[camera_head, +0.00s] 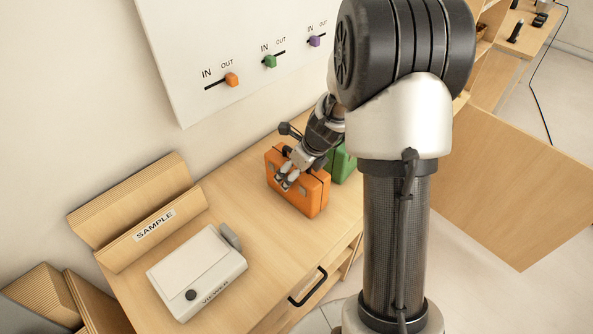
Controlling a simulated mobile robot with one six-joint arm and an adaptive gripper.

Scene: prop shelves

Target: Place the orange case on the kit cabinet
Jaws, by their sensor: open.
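The orange case (309,193) stands upright on a light wooden cabinet top, below the wall board. My gripper (286,181) is at the upper front of the case, over its near face. Its fingers are open and point down at the case; whether they touch it cannot be told. A green case (343,164) stands right behind the orange one, partly hidden by my arm. No label reading kit cabinet shows in view.
A white viewer box (197,272) and a wooden SAMPLE holder (152,226) occupy the left of the top. The wall board has orange (232,80), green and purple sliders. A black-handled drawer (308,287) is in front. A wooden panel (515,190) stands at right.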

